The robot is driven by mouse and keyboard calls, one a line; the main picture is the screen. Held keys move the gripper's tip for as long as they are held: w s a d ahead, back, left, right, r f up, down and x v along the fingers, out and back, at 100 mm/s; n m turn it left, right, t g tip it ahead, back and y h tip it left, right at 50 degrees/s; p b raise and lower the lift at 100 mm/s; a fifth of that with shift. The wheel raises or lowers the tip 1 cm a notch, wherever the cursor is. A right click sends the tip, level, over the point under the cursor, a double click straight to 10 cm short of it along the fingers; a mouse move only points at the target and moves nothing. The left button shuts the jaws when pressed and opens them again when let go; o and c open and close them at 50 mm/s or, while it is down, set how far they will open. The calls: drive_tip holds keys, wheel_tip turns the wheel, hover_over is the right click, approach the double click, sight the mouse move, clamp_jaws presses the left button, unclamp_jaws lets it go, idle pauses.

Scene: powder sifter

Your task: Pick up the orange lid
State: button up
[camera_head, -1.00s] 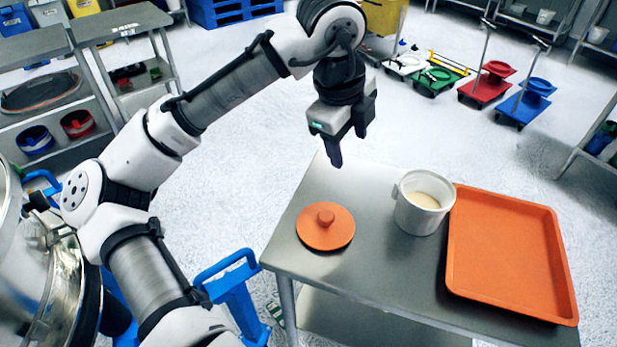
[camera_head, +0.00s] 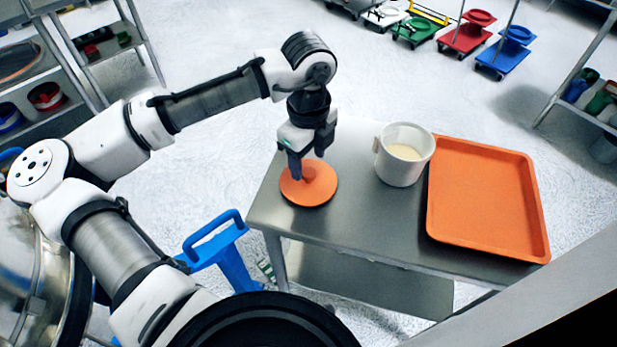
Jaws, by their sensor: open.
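The orange lid (camera_head: 321,191) is a flat round disc with a knob in its middle. It lies on the left part of the metal table (camera_head: 352,225). My gripper (camera_head: 306,170) points down over the lid with its fingers apart. The fingers are low, at about the knob, and partly hide it. I cannot tell whether they touch the knob or the lid.
A white container (camera_head: 400,166) with pale powder stands right of the lid. An orange tray (camera_head: 487,190) lies at the table's right side. A blue cart handle (camera_head: 214,238) is left of the table. The table top between lid and container is clear.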

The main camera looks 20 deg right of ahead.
sight(309, 178)
drive_tip(key=shift+f, duration=1.45)
drive_tip(key=shift+c, duration=0.5)
drive_tip(key=c, duration=1)
drive_tip(key=shift+o, duration=0.2)
drive_tip(key=shift+r, duration=0.1)
